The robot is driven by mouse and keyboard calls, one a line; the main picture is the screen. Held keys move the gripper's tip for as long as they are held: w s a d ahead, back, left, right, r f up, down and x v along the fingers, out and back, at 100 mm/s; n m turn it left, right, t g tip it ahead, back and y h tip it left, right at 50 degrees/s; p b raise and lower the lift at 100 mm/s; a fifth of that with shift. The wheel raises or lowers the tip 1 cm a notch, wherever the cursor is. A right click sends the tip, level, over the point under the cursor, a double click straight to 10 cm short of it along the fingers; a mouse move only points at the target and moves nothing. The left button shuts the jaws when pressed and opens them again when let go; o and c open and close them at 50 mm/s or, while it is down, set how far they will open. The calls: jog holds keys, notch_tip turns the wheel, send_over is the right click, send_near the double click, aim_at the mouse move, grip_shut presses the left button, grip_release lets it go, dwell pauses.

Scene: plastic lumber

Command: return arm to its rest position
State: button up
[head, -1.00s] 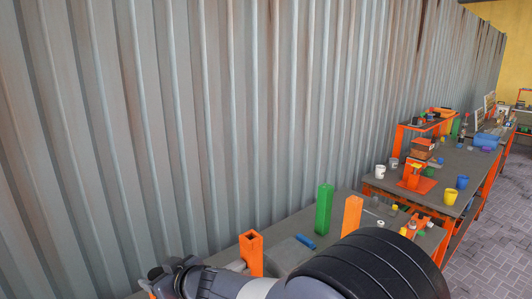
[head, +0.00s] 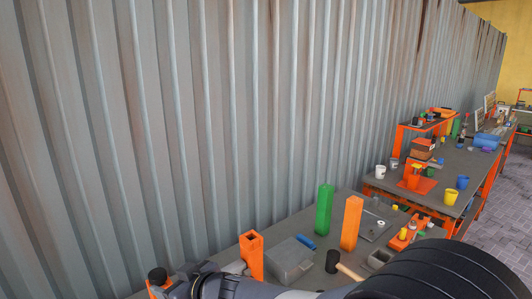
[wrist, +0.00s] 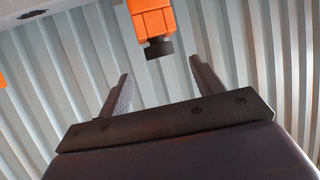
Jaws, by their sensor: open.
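My gripper (wrist: 160,68) shows in the wrist view with its two dark fingers spread apart and nothing between them. Beyond the fingers, an orange part with a black knob (wrist: 157,48) hangs into the picture from the top; I cannot tell its distance from the fingertips. In the head view my arm lies low across the bottom edge, with its large black joint at the bottom right. The fingers cannot be made out there.
The near bench (head: 340,270) holds an orange post (head: 351,222), a green post (head: 324,209), a hollow orange post (head: 251,256), a grey box (head: 290,261) and a mallet (head: 333,262). A corrugated wall (head: 200,130) runs behind. A farther bench (head: 440,180) carries several cups.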

aim_at(162, 277)
jog(key=x, duration=0.4)
jog(key=shift+w+a+f, duration=0.15)
jog(key=shift+a, duration=0.2)
jog(key=shift+w+a+r+p, duration=0.15)
jog(key=shift+r+p, duration=0.2)
jog(key=shift+r, duration=0.1)
jog(key=shift+w+a+r+p, duration=0.15)
jog(key=shift+r+p, duration=0.2)
jog(key=shift+r, duration=0.15)
jog(key=shift+s+d+r, duration=0.1)
jog(key=shift+r, duration=0.25)
jog(key=shift+f+b, duration=0.4)
jog(key=shift+b, duration=0.4)
notch_tip(162, 277, up, 6)
jog(key=p, duration=0.5)
jog(key=shift+f, duration=0.1)
